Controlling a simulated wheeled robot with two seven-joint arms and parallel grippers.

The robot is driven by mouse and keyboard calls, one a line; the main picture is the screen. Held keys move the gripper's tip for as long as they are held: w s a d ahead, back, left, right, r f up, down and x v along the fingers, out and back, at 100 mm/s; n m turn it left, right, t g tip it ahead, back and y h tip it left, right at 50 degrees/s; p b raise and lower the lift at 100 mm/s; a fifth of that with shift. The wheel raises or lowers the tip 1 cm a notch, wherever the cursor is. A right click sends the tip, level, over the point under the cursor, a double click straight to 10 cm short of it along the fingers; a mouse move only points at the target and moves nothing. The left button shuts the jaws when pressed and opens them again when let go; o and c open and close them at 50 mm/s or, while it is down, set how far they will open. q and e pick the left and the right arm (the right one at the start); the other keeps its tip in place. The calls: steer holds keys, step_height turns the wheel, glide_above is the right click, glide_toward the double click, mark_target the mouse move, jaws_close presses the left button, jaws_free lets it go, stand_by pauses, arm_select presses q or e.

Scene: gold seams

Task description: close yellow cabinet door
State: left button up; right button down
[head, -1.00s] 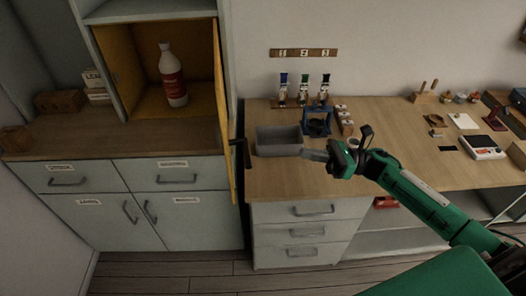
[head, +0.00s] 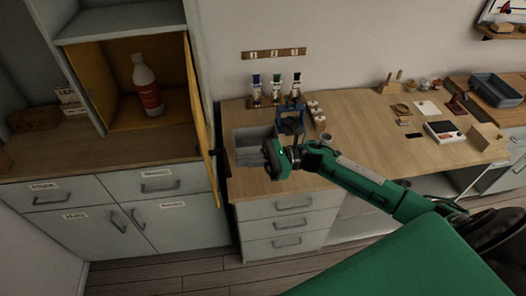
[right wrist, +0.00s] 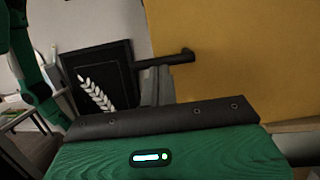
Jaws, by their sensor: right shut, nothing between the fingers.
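The yellow cabinet door (head: 203,125) stands open, seen nearly edge-on at the right side of the cabinet opening. Its yellow face fills the upper right of the right wrist view (right wrist: 235,60), with a dark handle (right wrist: 172,60) sticking out to the left. The yellow-lined cabinet (head: 120,70) holds a white bottle with a red label (head: 148,86). My right gripper (head: 271,156) is shut and empty, to the right of the door and apart from it in the head view. Its fingertips are hard to make out. My left gripper is out of view.
A grey bin (head: 246,150) stands on the wooden desk (head: 345,145), close behind my right gripper. A blue stand (head: 291,122) and several small bottles are near it. Drawers (head: 292,225) lie below. The floor in front (head: 150,278) is clear.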

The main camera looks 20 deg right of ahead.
steer(key=shift+x, duration=0.8)
